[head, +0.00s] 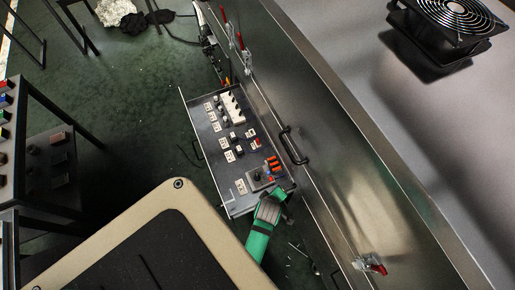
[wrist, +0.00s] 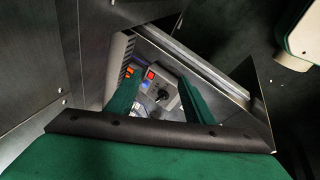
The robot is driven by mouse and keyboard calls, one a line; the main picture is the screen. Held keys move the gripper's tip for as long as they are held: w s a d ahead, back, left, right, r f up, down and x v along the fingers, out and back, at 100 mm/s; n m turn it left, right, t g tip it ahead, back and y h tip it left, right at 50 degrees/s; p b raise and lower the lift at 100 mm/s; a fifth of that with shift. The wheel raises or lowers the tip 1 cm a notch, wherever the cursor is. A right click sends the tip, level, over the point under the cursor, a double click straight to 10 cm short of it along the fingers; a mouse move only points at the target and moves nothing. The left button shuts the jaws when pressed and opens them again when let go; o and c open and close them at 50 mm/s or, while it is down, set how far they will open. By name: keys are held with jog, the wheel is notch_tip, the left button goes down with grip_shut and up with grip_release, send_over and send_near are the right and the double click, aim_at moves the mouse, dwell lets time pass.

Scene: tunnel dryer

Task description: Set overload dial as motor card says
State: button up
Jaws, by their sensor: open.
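A control panel (head: 225,178) with switches, white labels and dials is set beside the big metal dryer wall in the head view. Near its lower end are a grey unit (head: 259,179) with a dark knob and orange-red parts (head: 273,164). My green gripper (head: 281,193) is at this lower end. In the wrist view my gripper (wrist: 160,105) is open, its two green fingers apart. Between and beyond them show the grey unit with a dark round knob (wrist: 163,95) and a lit orange-red button (wrist: 150,75). The fingers do not visibly close on anything. Dial markings and motor card text are too small to read.
The dryer's metal wall (head: 335,150) with a dark handle (head: 293,146) runs close along the panel's right side. A rack (head: 50,130) with coloured parts stands at left. A fan (head: 452,20) is on the dryer top. Green floor (head: 140,90) left of the panel is clear.

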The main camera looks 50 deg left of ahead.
jog(key=w+a+n+g+h, duration=0.1)
jog(key=w+a+n+g, duration=0.15)
jog(key=a+n, duration=0.45)
jog(key=n+g+h, duration=0.2)
jog(key=n, duration=0.2)
send_near(257, 176)
notch_tip(257, 176, down, 8)
jog(key=shift+w+f, duration=0.1)
jog(key=c, duration=1.1)
